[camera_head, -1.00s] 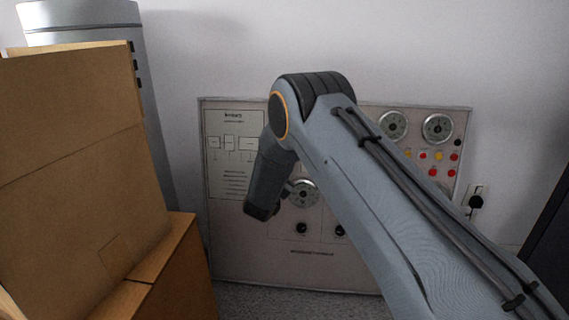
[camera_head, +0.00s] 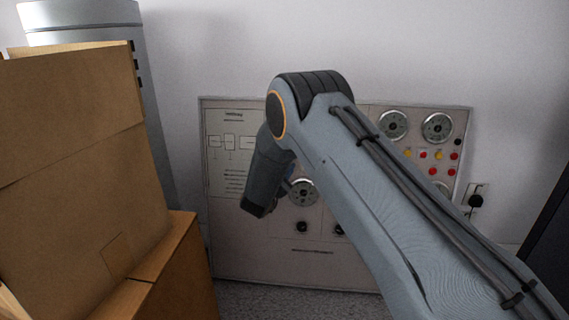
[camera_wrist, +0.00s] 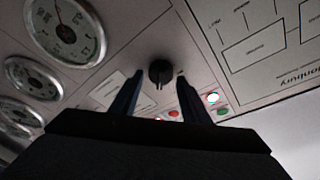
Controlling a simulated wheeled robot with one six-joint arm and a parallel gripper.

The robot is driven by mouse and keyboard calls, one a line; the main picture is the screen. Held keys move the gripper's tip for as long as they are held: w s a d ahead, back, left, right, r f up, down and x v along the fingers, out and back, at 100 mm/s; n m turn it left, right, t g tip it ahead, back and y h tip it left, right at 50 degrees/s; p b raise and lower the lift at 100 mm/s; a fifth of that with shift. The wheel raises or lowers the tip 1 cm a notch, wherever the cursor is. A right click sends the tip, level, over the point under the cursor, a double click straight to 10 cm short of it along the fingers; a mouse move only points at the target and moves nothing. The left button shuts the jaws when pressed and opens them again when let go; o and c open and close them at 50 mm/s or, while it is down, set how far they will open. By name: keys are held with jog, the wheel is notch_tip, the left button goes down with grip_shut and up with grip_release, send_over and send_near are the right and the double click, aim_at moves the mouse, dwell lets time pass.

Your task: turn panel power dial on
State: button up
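A black round dial (camera_wrist: 160,72) with a ridge across it sits on the grey panel. In the wrist view it lies between and just beyond the tips of my gripper (camera_wrist: 160,80). The two dark fingers are apart, one on each side of the dial; I cannot tell whether they touch it. The panel (camera_head: 270,265) stands against the wall in the head view. My arm covers part of it there, and my fingers and this dial cannot be made out in that view.
Gauges (camera_wrist: 65,30) line the left of the wrist view. Cardboard boxes (camera_head: 75,150) stand left of the panel. A wall socket with a plug (camera_head: 476,201) is at the right.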

jog(key=shift+o, duration=0.4)
jog(key=shift+s, duration=0.1)
jog(key=p+v, duration=0.1)
jog(key=v, duration=0.6)
jog(key=shift+s+p, duration=0.3)
jog(key=shift+p, duration=0.05)
jog(key=shift+a+r, duration=0.1)
jog(key=shift+a, duration=0.05)
